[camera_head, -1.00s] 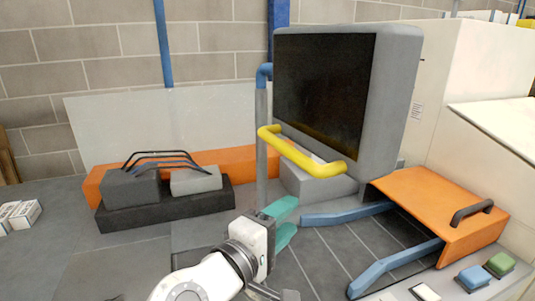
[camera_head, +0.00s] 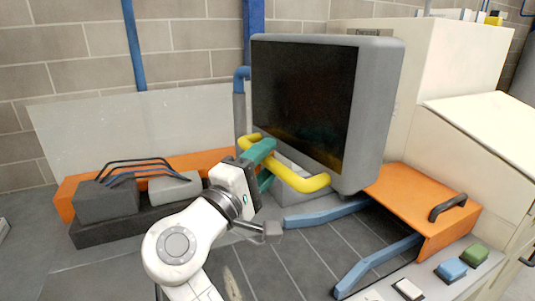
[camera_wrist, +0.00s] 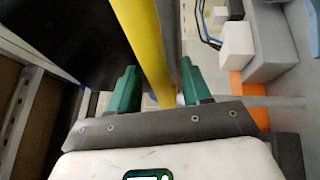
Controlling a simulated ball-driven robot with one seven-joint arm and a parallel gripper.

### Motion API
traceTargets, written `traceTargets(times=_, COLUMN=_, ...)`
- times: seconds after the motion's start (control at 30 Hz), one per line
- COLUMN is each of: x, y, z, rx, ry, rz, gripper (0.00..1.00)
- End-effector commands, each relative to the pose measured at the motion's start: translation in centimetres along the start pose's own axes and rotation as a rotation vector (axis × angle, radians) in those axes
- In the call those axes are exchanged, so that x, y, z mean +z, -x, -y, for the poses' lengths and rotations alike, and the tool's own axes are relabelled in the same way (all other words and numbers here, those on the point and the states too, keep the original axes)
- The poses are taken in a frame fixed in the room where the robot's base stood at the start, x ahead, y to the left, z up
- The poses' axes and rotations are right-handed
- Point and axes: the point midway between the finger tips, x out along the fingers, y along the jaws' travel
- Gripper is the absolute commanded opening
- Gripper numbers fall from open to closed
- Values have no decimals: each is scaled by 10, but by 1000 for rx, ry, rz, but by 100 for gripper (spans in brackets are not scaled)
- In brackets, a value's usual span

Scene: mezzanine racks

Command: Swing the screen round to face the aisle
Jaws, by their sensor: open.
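The screen (camera_head: 303,98) is a dark panel in a grey housing, standing at the centre of the head view and facing left and toward me. A yellow handle bar (camera_head: 308,184) runs along its lower edge. My gripper (camera_head: 262,166) is at the left part of this bar, its green fingers open. In the wrist view the yellow bar (camera_wrist: 143,42) passes between the two open fingertips (camera_wrist: 158,80). I cannot tell whether a finger touches it.
An orange drawer-like panel (camera_head: 420,205) with a dark handle lies right, with blue rails (camera_head: 375,262) in front. Grey blocks with dark cables (camera_head: 105,200) stand left. Green and blue blocks (camera_head: 452,269) sit front right. A pale cabinet (camera_head: 455,75) stands behind right.

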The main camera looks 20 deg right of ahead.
Motion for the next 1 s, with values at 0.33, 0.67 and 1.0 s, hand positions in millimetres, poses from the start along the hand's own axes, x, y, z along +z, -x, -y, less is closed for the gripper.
traceTargets(times=0.33, x=0, y=-8, z=0, rx=0, ry=-1, rz=0, gripper=48)
traceTargets(times=0.67, x=0, y=-8, z=0, rx=0, ry=-1, rz=0, gripper=23)
traceTargets(times=1.0, x=0, y=-8, z=1, rx=-1, ry=0, rz=1, gripper=0)
